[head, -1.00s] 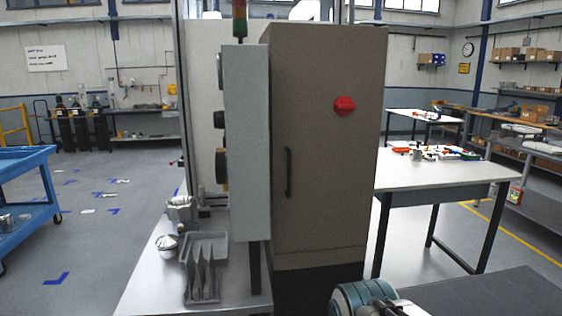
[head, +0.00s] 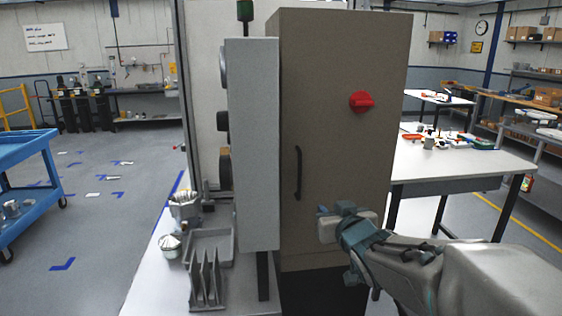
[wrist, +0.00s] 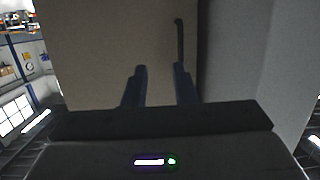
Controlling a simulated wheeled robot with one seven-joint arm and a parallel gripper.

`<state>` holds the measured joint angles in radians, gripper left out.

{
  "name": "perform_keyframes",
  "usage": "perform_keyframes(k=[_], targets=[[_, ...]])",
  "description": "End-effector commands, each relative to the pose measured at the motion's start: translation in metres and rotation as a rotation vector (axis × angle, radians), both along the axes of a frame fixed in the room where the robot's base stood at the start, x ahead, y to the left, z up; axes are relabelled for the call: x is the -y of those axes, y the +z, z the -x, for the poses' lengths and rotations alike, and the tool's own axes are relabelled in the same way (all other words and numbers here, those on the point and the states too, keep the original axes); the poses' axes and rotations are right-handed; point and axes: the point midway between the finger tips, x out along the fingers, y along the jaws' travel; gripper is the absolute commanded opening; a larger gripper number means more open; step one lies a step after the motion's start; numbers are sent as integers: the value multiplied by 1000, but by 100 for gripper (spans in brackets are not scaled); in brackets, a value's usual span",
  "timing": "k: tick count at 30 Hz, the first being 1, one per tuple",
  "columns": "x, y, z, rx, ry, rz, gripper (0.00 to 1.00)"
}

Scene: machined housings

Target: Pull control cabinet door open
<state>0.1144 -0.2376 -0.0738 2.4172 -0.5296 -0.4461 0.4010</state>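The brown control cabinet door (head: 335,130) faces me and looks shut. It has a dark vertical handle (head: 298,172) near its left edge and a red rotary switch (head: 361,101) at upper right. My gripper (head: 322,210) is to the right of and below the handle, apart from it. In the wrist view, my gripper's two blue fingers (wrist: 160,72) are spread with nothing between them. The handle (wrist: 179,40) shows beyond the fingertips, in line with the right-hand finger. The door surface (wrist: 110,45) fills the background.
A grey panel box (head: 253,140) stands just left of the door. A metal bench with a grey divided tray (head: 206,280) is below it. A white table (head: 465,168) stands to the right behind the cabinet. A blue cart (head: 25,160) is at far left.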

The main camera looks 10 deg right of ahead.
Motion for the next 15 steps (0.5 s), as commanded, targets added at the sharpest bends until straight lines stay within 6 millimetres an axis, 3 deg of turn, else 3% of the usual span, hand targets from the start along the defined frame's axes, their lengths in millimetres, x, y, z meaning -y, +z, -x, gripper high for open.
perform_keyframes(k=[6, 15], targets=[[-12, 35, -13, 164, 117, -35, 25], [-19, 43, -28, 204, 154, -46, 25]])
